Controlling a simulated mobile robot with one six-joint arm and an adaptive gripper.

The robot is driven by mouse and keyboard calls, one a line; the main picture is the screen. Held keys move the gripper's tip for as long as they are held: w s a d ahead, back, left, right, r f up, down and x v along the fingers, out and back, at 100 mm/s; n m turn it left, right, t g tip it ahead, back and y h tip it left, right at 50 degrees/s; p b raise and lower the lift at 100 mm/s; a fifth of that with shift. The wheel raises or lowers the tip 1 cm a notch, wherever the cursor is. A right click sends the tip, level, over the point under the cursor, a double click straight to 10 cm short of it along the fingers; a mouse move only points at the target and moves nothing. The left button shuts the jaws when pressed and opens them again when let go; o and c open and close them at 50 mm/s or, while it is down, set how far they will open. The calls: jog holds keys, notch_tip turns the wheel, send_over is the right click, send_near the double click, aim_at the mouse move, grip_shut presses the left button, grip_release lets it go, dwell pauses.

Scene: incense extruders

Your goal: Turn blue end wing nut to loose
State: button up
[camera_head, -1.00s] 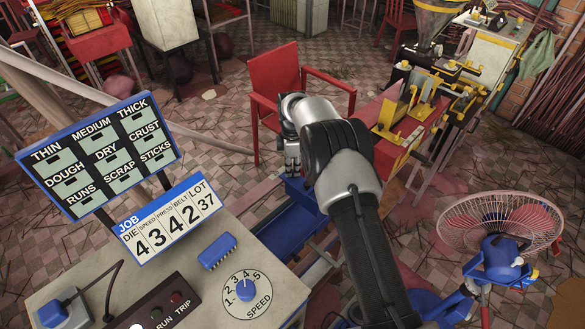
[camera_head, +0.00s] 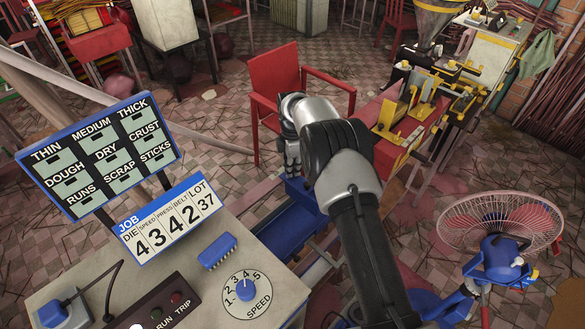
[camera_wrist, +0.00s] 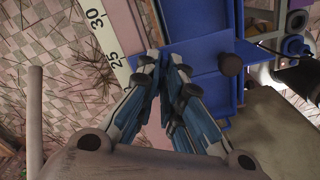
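My gripper (camera_wrist: 166,68) points down over a blue plate (camera_wrist: 204,62) in the wrist view. Its two fingers come together at the tips, with no clear gap between them. I cannot make out a wing nut at the tips; the fingers hide what lies directly beneath them. A dark round knob (camera_wrist: 231,64) stands on the blue part to the right, apart from the fingers. In the head view my gripper (camera_head: 291,158) is partly hidden behind my arm, just above the blue assembly (camera_head: 308,210).
A pale scale strip (camera_wrist: 101,42) marked 25 and 30 runs left of the fingers. A red chair (camera_head: 276,80) stands behind the gripper. A red and yellow machine (camera_head: 410,125) is to the right, a fan (camera_head: 500,222) at lower right, and a control desk (camera_head: 215,280) at lower left.

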jog(key=o, duration=0.4)
jog(key=shift+c, duration=0.2)
notch_tip(320, 180, up, 12)
dwell(0.4)
dwell(0.3)
